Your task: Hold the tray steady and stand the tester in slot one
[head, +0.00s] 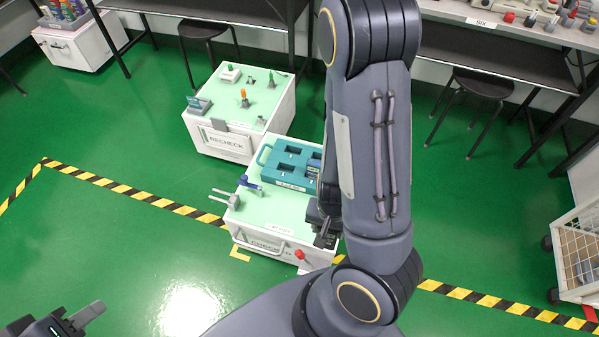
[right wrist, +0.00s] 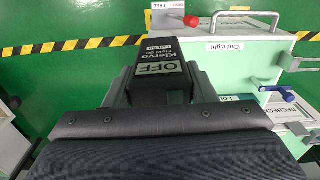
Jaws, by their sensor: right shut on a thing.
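The teal tray (head: 271,172) lies on the pale green top of the near cart, with its handle at the left. It has several dark slots; my right arm hides its right side, and I cannot read which slot is which. In the right wrist view, my right gripper (right wrist: 160,82) is shut on a black tester (right wrist: 163,72) with a label reading OFF. In the head view the right gripper (head: 325,222) is at the cart's right edge, beside the tray and partly behind my arm. My left gripper (head: 70,322) is at the bottom left, away from the tray, partly cut off.
The near cart (head: 262,215) carries a blue-handled clamp (head: 249,184), a grey two-pronged piece (head: 224,198) and a red knob (head: 300,254). A RECHECK cart (head: 222,145) with small devices stands behind. Green floor is open at the left; a wire cage (head: 580,255) stands right.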

